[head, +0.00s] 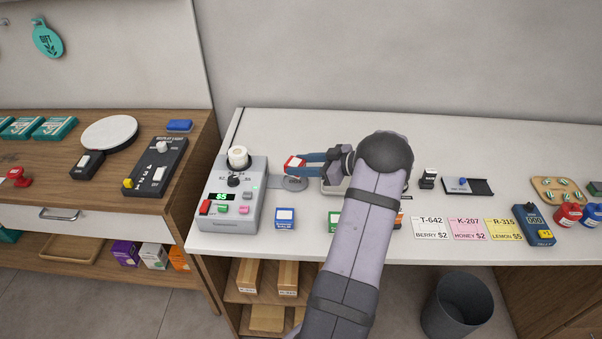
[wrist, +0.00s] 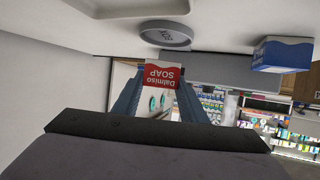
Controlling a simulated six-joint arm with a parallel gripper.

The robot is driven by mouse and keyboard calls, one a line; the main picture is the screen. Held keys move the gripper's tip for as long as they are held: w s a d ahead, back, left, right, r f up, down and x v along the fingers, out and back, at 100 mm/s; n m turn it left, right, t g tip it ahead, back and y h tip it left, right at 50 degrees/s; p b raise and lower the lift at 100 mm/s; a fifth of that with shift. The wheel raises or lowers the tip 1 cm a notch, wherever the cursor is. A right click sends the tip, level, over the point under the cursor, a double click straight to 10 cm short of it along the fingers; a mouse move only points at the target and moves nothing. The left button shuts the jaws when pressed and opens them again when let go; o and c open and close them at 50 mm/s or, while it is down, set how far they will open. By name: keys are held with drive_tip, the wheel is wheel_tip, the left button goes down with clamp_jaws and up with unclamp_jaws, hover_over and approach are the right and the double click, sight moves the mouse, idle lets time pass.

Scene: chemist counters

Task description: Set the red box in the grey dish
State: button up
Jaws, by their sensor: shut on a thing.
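My gripper (head: 302,164) is shut on the red box (head: 294,161), a red and white soap box held between blue fingers. In the wrist view the red box (wrist: 162,75) sits between my gripper's fingertips (wrist: 160,85), its label upside down. The grey dish (head: 294,184) is a small round dish on the white counter, just below the red box in the head view. It also shows in the wrist view as a grey ring (wrist: 166,37) beyond the box. The box is apart from the dish and appears to be above the counter.
A grey machine (head: 233,195) with a $5 display stands left of the dish. A blue box (head: 285,218) stands in front, with a green box (head: 334,221) to its right. A pale tray (head: 333,188) is partly hidden by my arm. Price cards (head: 468,229) lie farther right.

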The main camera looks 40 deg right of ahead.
drive_tip(key=shift+f+p, duration=0.3)
drive_tip(key=shift+f, duration=1.5)
drive_tip(key=shift+f, duration=0.25)
drive_tip(key=o, duration=1.1)
drive_tip(key=shift+r, duration=0.25)
drive_tip(key=b+v, duration=0.3)
drive_tip(key=v, duration=0.9)
drive_tip(key=shift+r, duration=0.1)
drive_tip(key=shift+w, duration=0.1)
